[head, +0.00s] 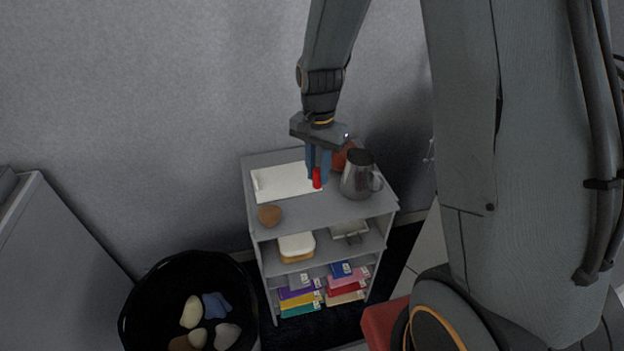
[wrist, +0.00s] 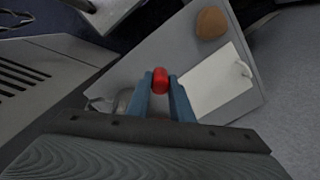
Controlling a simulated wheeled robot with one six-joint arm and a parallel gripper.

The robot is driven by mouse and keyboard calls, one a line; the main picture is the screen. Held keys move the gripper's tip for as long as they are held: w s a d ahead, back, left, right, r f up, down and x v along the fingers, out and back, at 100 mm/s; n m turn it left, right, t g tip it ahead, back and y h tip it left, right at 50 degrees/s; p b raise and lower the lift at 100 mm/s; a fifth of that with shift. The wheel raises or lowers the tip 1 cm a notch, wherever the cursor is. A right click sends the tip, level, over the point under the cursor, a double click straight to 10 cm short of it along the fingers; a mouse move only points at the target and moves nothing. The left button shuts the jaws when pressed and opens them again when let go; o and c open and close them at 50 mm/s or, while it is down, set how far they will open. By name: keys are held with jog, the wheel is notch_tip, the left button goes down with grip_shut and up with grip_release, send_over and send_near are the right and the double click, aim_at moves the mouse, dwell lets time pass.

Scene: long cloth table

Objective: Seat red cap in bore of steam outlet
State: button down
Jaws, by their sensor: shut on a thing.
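The red cap (head: 317,179) is small and rounded. It is held between the two blue fingers of my gripper (head: 318,172), over the top shelf of a grey rack. The wrist view shows the cap (wrist: 160,79) at the tips of my shut gripper (wrist: 160,84), with a finger on each side. In the head view it lies between a white board and a metal pitcher; I cannot tell its exact height. I cannot make out a steam outlet or its bore in either view.
The white board (head: 286,181), brown round object (head: 269,215), metal pitcher (head: 357,177) and a partly hidden red object (head: 341,158) are on the grey rack's top (head: 325,211). Lower shelves hold boxes and books. A black basket (head: 140,287) stands left.

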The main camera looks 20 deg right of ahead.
aim_at(316, 187)
jog(key=f, duration=0.5)
jog(key=shift+a+f+p, duration=0.1)
jog(key=shift+a+p, duration=0.2)
jog(key=shift+p, duration=0.1)
jog(key=shift+f+p, duration=0.3)
jog(key=shift+f, duration=1.6)
jog(key=c, duration=2)
grip_release()
jog(key=shift+f, duration=0.15)
jog(key=o, duration=0.4)
jog(key=shift+o, duration=0.2)
